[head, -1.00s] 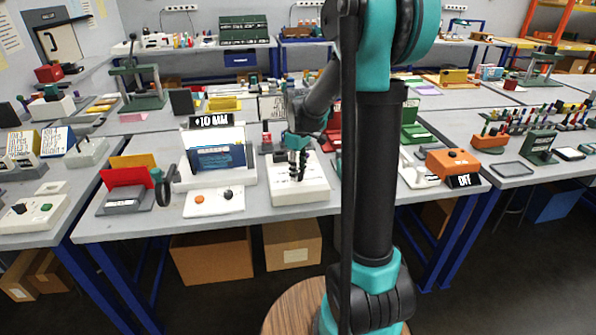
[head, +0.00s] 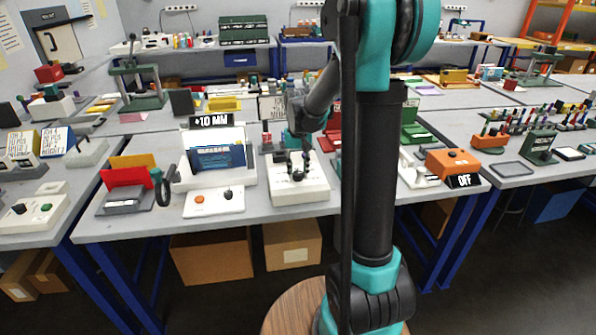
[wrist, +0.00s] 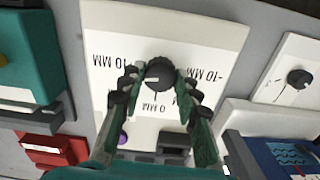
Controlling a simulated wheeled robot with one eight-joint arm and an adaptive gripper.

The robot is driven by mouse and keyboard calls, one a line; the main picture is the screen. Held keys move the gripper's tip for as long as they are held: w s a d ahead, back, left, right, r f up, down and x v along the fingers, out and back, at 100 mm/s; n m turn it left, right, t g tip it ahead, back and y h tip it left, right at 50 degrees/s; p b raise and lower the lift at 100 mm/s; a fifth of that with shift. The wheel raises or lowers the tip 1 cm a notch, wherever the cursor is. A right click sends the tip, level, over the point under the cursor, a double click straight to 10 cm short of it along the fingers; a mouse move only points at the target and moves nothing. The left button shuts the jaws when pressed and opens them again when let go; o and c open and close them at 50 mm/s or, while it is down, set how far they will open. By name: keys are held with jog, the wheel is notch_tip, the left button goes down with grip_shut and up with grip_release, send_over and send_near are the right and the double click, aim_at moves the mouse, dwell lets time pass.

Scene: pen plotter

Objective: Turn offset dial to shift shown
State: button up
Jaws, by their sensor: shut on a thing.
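The offset dial (wrist: 160,75) is a dark round knob with a white mark, on a pale box (wrist: 209,35). My gripper (wrist: 159,78) is shut on it, one fingertip on each side. The mark points left in the wrist view, towards the "10 MM" label; "0 MM" is below and "-10 MM" to the right. In the head view the box (head: 312,190) stands on the table, with my gripper (head: 297,172) over it hiding the dial. The sign (head: 211,121) reads "+10 MM", above a white plotter with a blue sheet (head: 217,158).
A white panel (head: 203,206) with an orange and a dark knob is left of the box. A red and yellow file stand (head: 127,175) is further left. An orange box (head: 452,161) with an "OFF" sign (head: 464,181) is at the right.

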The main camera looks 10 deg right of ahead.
aim_at(298, 173)
jog(key=shift+m, duration=0.6)
jog(key=o, duration=1.2)
jog(key=shift+c, duration=0.2)
notch_tip(298, 173, up, 12)
